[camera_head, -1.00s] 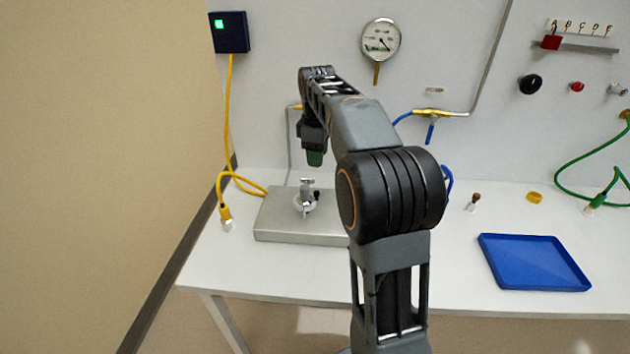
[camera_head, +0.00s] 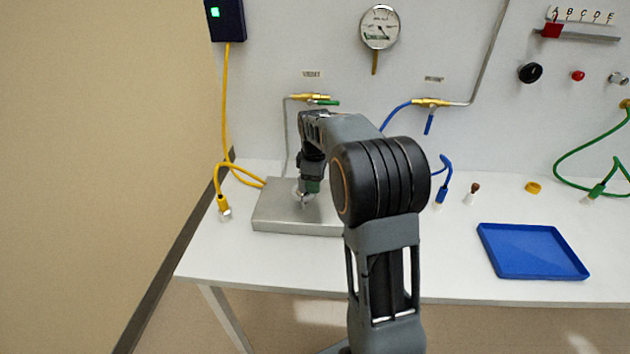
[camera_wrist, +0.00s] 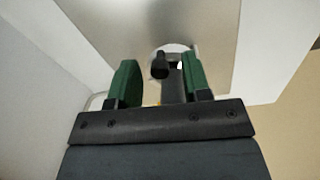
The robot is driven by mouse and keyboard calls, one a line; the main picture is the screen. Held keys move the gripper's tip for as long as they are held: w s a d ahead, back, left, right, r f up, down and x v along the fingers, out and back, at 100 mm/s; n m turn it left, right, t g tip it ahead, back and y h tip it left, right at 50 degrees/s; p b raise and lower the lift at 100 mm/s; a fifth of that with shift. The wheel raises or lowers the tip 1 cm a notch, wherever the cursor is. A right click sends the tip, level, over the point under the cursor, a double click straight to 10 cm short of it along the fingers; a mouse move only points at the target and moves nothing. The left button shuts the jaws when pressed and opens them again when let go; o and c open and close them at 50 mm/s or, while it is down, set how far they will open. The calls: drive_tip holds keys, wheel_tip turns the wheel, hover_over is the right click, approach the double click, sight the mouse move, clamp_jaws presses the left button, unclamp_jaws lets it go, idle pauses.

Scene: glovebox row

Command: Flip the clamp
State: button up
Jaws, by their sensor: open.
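The clamp is a small metal fitting with a black-tipped part, standing on a grey metal plate (camera_head: 275,212). In the head view the clamp (camera_head: 304,200) is mostly hidden behind my gripper (camera_head: 311,186), which points down over it. In the wrist view the two green fingers (camera_wrist: 160,88) are apart. The clamp's dark knob (camera_wrist: 160,66) and a metal bar show in the space between them, near the right finger. I cannot tell whether a finger touches it.
A yellow cable with a plug (camera_head: 223,207) lies left of the plate. Right of my arm are a blue plug (camera_head: 441,194), a small brown-topped vial (camera_head: 472,192), a yellow ring (camera_head: 533,187) and a blue tray (camera_head: 532,252). The wall with a gauge (camera_head: 380,27) stands behind.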

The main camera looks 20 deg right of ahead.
drive_tip(key=shift+c, duration=0.4)
clamp_jaws()
drive_tip(key=shift+s+m, duration=0.1)
drive_tip(key=shift+m, duration=0.2)
drive_tip(key=s+m, duration=0.1)
drive_tip(key=m, duration=0.1)
drive_tip(key=shift+s+m, duration=0.1)
drive_tip(key=shift+m, duration=0.3)
drive_tip(key=m, duration=0.1)
drive_tip(key=s+m, duration=0.1)
drive_tip(key=m, duration=0.1)
drive_tip(key=shift+s+m+p, duration=0.25)
drive_tip(key=shift+m+p, duration=0.05)
drive_tip(key=shift+p, duration=0.1)
drive_tip(key=m, duration=0.1)
drive_tip(key=s+m, duration=0.1)
drive_tip(key=m, duration=0.1)
drive_tip(key=shift+s+a, duration=0.15)
drive_tip(key=shift+a, duration=0.25)
drive_tip(key=shift+s+a+m+g, duration=0.15)
drive_tip(key=shift+s+a+m, duration=0.15)
drive_tip(key=shift+m, duration=0.7)
drive_tip(key=shift+s+a+m+g, duration=0.15)
drive_tip(key=shift+s+a+m, duration=0.1)
drive_tip(key=shift+m, duration=0.75)
drive_tip(key=shift+p, duration=0.3)
